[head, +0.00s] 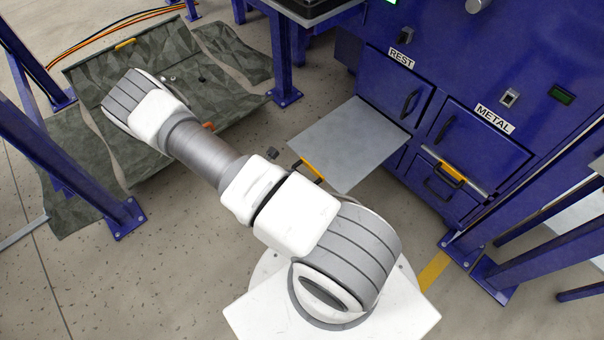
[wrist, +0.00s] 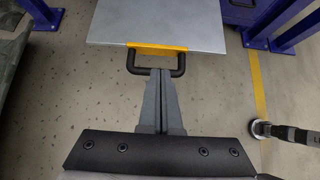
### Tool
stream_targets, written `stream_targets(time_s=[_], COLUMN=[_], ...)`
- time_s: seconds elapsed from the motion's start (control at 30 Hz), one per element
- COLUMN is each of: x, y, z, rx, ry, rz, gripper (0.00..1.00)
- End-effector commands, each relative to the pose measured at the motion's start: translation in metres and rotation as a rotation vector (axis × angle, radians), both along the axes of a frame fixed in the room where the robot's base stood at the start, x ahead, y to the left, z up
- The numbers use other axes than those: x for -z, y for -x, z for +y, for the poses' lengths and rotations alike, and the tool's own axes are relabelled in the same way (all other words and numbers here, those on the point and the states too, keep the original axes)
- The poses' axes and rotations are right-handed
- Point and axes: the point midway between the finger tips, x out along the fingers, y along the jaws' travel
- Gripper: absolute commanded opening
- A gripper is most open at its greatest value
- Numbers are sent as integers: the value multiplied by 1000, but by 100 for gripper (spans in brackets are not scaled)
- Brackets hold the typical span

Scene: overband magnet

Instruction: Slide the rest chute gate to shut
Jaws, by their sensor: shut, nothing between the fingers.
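The rest chute gate is a flat grey plate (head: 350,140) sticking far out of the blue cabinet near the REST label (head: 401,57). Its outer edge carries a yellow strip and a black handle (head: 296,164). In the wrist view the plate (wrist: 160,18) is at the top, with the black bar handle (wrist: 180,70) below its yellow strip. My gripper (wrist: 160,72) is shut and empty, its fingertips overlapping the middle of the handle bar. I cannot tell whether they touch it. In the head view my gripper is hidden behind my arm.
The METAL gate's yellow and black handle (head: 452,172) sits close to the cabinet front at right. Blue posts (head: 282,60) and a crumpled grey-green sheet (head: 225,50) stand at left. Speckled floor lies open below the plate.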

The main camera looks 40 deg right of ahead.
Motion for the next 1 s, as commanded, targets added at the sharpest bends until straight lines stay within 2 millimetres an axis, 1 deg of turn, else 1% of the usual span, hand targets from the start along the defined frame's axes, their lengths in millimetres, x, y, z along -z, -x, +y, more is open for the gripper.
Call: stream_targets(time_s=[0.17,0.4,0.6,0.73,1.0], x=[14,45,63,68,69], y=[0,-2,-4,-5,-5], z=[-12,-44,-66,-73,-75], rx=[-3,-2,-2,-3,-3], ry=[1,1,1,0,0], rz=[5,5,4,4,4], gripper=[0,0,0,0,0])
